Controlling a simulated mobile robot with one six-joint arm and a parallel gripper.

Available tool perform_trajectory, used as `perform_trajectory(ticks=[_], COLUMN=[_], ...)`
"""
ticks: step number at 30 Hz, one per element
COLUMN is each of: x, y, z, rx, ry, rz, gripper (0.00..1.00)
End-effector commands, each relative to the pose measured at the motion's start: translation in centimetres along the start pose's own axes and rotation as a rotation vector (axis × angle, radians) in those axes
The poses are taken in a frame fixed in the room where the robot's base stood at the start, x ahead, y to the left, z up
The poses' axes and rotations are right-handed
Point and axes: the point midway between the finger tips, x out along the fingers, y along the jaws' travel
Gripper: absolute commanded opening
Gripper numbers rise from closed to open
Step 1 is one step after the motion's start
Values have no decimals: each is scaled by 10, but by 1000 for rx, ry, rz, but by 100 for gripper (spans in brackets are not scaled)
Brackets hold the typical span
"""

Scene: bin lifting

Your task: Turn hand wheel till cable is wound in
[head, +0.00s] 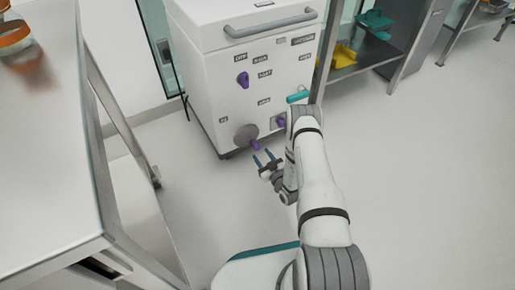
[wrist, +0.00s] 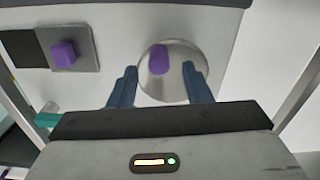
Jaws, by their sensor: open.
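The hand wheel (head: 246,136) is a grey round disc low on the front of a white cabinet, with a purple handle (head: 255,145) sticking out of it. In the wrist view the wheel (wrist: 178,88) and its purple handle (wrist: 158,60) lie between and beyond the fingers. My gripper (head: 264,158) is open and empty, just short of the handle and apart from it in the head view. In the wrist view my gripper (wrist: 163,88) has its two blue fingers spread, one on each side of the wheel. I cannot make out the cable for certain.
The white cabinet (head: 210,70) also carries a purple knob (head: 243,80) higher up and another purple knob (head: 281,122) right of the wheel, which shows on a square plate (wrist: 85,45) in the wrist view. A metal table (head: 50,160) stands left, shelving right. The floor between is clear.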

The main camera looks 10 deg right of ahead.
Motion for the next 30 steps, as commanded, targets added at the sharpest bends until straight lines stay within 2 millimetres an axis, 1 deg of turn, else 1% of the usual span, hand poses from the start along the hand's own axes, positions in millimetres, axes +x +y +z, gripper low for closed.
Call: perform_trajectory(ticks=[1,3,9,13,21,30], x=[10,22,48,56,57,56], y=[0,1,2,2,3,4], z=[3,3,2,2,0,0], rx=[-1,-3,-2,0,1,0], ry=[3,3,1,-2,-3,-3], rz=[0,1,3,5,6,7], gripper=[45,45,45,45,45,20])
